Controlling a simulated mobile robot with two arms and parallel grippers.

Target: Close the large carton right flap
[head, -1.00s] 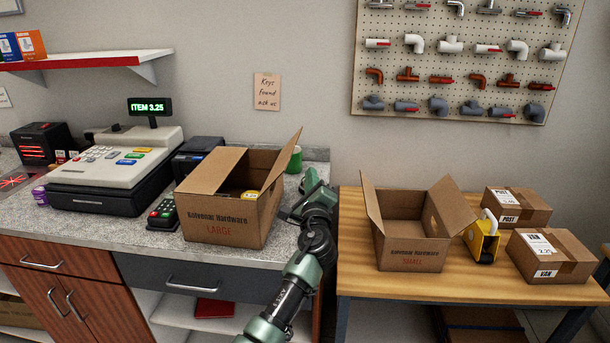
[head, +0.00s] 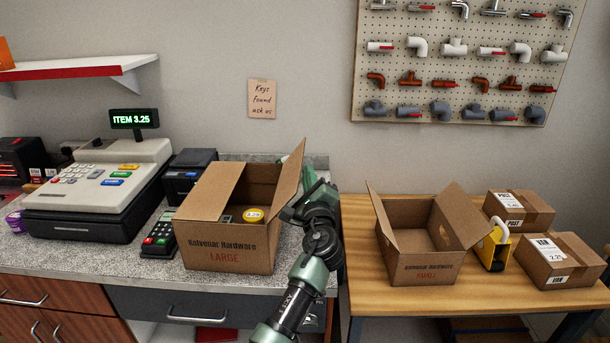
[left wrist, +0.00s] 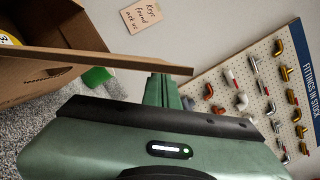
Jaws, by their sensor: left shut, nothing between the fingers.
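The large carton (head: 228,245) stands on the grey counter, labelled "LARGE" on its front. Its left flap (head: 208,190) slopes at the left side of the opening. Its right flap (head: 288,185) stands up steeply, so the carton is open on the right. A round yellow-topped item (head: 253,215) shows inside. My left gripper (head: 309,184) is shut and empty, just outside the right flap, its tip partly hidden behind it. In the left wrist view the flap's edge (left wrist: 100,61) runs close by the gripper (left wrist: 160,88); I cannot tell whether they touch. My right gripper is out of view.
A card terminal (head: 160,232) and a cash register (head: 100,195) stand left of the carton. A green item (left wrist: 97,76) stands behind the large carton.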

